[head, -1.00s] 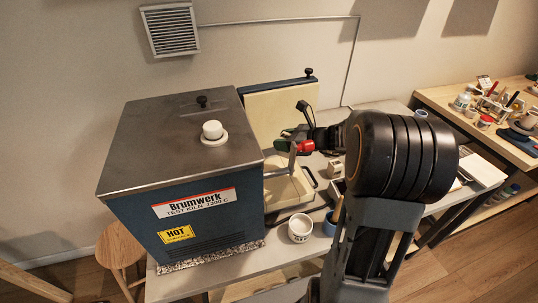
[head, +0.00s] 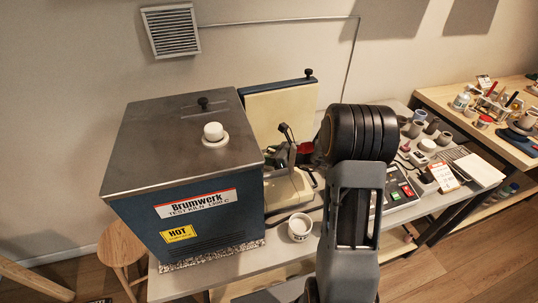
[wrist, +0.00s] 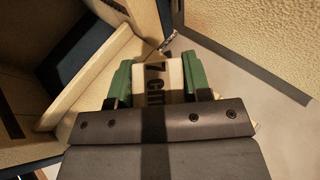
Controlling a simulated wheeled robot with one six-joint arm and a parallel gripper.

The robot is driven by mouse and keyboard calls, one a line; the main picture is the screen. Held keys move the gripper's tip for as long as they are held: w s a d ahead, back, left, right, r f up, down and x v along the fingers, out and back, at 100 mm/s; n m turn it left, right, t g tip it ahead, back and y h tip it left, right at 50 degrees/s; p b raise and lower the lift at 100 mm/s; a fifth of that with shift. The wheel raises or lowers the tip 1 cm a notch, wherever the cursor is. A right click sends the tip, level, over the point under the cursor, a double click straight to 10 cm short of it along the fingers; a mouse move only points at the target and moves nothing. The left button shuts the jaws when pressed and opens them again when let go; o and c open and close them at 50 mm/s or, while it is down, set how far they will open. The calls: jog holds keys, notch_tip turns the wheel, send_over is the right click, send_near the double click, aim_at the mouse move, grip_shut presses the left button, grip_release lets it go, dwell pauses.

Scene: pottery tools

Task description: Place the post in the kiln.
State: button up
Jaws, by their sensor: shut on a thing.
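The post (wrist: 153,82) is a cream block marked "7 cm". In the wrist view it stands between the green finger pads of my gripper (wrist: 160,84), which is shut on it. The kiln (head: 185,190) is a blue box with a steel top, at the left in the head view. Its door (head: 281,115) stands open at the back, showing its cream inner face. My gripper (head: 287,152) is just right of the kiln, by its open side. Cream kiln lining shows at left in the wrist view (wrist: 70,90). The post cannot be made out in the head view.
A white cup (head: 300,227) stands on the table right of the kiln. Several small pots, a control box (head: 400,190) and papers (head: 478,168) lie farther right. A wooden stool (head: 122,243) is at the left. A panel with a dark edge (wrist: 250,45) is at right in the wrist view.

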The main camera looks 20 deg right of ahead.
jog(key=shift+f, duration=0.2)
jog(key=o, duration=1)
jog(key=shift+r, duration=0.1)
jog(key=shift+r, duration=0.15)
jog(key=b+v, duration=0.1)
jog(key=v, duration=1.1)
